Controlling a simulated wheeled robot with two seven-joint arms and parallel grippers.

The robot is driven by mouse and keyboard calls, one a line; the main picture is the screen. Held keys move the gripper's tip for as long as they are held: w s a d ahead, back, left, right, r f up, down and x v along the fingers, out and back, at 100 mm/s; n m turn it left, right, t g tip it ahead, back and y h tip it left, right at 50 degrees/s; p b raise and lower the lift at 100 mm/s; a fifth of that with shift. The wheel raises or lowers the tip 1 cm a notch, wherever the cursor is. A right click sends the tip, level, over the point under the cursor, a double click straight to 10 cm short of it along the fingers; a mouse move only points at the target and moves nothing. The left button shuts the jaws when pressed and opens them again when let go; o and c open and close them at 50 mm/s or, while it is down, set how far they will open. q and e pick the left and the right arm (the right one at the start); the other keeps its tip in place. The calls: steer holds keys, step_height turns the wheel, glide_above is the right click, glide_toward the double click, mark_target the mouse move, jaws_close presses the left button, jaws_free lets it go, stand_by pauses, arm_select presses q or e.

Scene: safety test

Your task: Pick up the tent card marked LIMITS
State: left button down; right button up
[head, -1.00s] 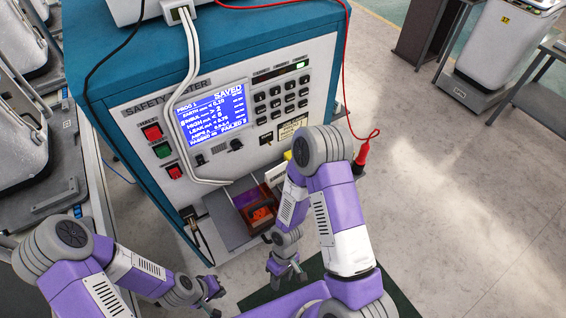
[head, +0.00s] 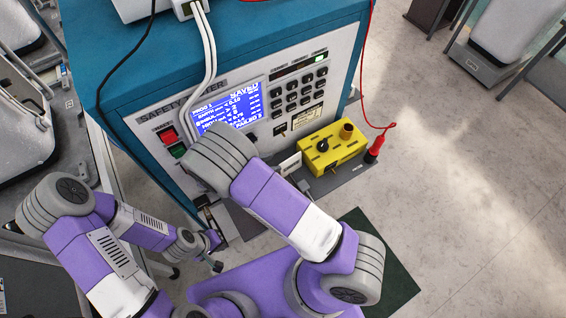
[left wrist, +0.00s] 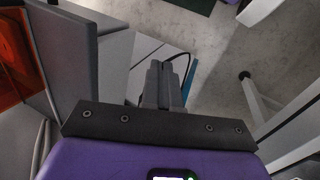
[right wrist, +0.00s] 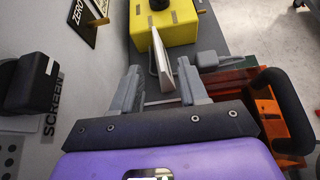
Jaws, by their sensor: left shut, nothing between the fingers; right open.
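A thin white tent card (right wrist: 163,62) stands nearly edge-on in the right wrist view, close to a yellow box (right wrist: 165,22). Its marking cannot be read from here. In the head view a small white card (head: 290,165) stands left of the yellow box, beside my right arm. My right gripper (right wrist: 161,88) is open, with the card's near end between or just ahead of its fingers; I see no grip on it. My right arm hides this gripper in the head view. My left gripper (head: 214,262) is shut and empty, low at the left; its closed fingers show in the left wrist view (left wrist: 165,82).
The teal safety tester (head: 110,60) stands behind, with a lit screen (head: 232,103). A red probe (head: 375,150) lies right of the yellow box. An orange box with a black handle (right wrist: 290,110) is right of my right gripper.

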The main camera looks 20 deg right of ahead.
mark_target(286, 161)
steer(key=x, duration=0.7)
steer(key=shift+w+f+b, duration=0.15)
steer(key=shift+f+b, duration=0.15)
steer(key=shift+b, duration=0.05)
jaws_close()
